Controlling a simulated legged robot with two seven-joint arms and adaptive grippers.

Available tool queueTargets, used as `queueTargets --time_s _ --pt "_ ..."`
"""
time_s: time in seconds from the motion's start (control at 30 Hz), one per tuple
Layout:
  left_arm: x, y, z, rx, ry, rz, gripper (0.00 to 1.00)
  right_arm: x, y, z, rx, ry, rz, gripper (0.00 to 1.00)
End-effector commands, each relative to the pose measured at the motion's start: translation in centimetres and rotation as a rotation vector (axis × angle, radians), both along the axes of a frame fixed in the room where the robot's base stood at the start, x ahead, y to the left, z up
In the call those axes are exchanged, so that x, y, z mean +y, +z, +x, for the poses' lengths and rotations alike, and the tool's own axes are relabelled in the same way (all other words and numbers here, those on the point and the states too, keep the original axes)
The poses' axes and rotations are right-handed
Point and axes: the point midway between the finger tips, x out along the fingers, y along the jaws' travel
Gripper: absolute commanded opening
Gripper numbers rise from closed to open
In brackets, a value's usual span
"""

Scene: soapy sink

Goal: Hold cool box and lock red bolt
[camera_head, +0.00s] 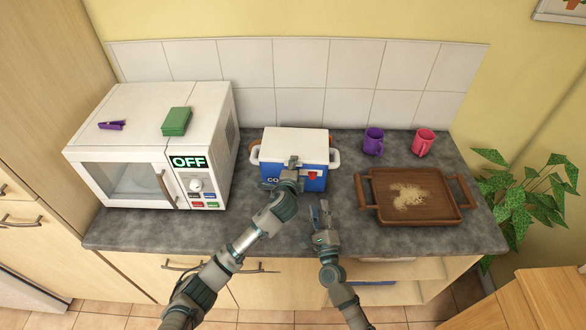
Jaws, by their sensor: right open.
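The cool box (309,148) stands on the counter, blue below with a white lid and white side handles. The red bolt (313,174) shows as a small red patch on the right of its front face. My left gripper (293,162) is at the front of the box, over the lid edge, hiding part of the front and its lettering. Whether its fingers are shut on the box is unclear. My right gripper (320,203) is open and empty, in front of the box and below the red bolt, apart from it.
A white microwave (120,142) marked OFF stands left of the box, with a green block (176,121) and a purple clip (112,125) on top. A brown tray (435,210) holding a pale crumbly patch lies at right. Purple (373,142) and pink (422,143) mugs stand behind it.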

Motion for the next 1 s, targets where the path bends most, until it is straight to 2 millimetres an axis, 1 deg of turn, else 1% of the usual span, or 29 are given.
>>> queueTargets --time_s 0.03,0.2,1.0 --pt "0.34 -1.33 -0.04 0.025 0.010 0.008 0.00 -0.08 -0.11 0.05 0.001 -0.001 0.000 0.42" --pt "0.30 -1.91 0.00 0.035 0.011 0.010 0.00 -0.16 -0.26 0.20 0.003 0.000 0.001 0.42" --pt "0.20 -2.13 -0.08 0.038 0.009 0.013 0.00 -0.15 -0.30 0.18 0.002 -0.001 0.001 0.42"
